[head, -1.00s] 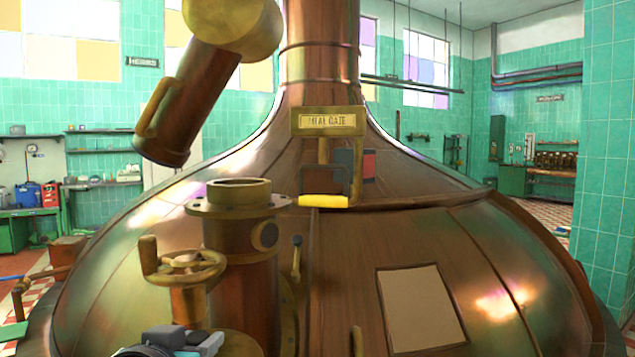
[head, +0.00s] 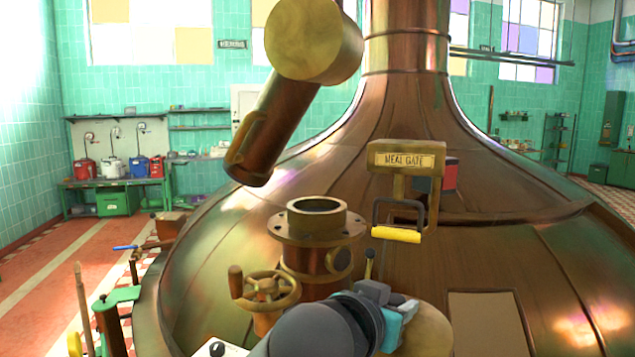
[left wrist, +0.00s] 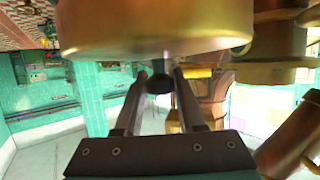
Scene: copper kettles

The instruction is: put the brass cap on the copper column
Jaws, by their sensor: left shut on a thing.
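The copper column (head: 318,262) stands on the kettle, with a wide brass flange and an open brass neck on top. My left gripper (head: 405,308) is in front of it, lower and to the right. It is shut on the dark knob of the brass cap (head: 428,336), which is partly cut off by the picture's bottom edge. In the left wrist view the brass cap (left wrist: 150,28) fills the top, with its knob between the fingers (left wrist: 160,82). The cap is apart from the column. My right gripper is not in view.
A brass handwheel (head: 265,291) stands left of the column. A tilted copper pipe (head: 275,125) with a brass end hangs above and left of it. The meal gate (head: 405,160) with its yellow handle (head: 396,234) is at right. A lever (head: 369,264) is close by.

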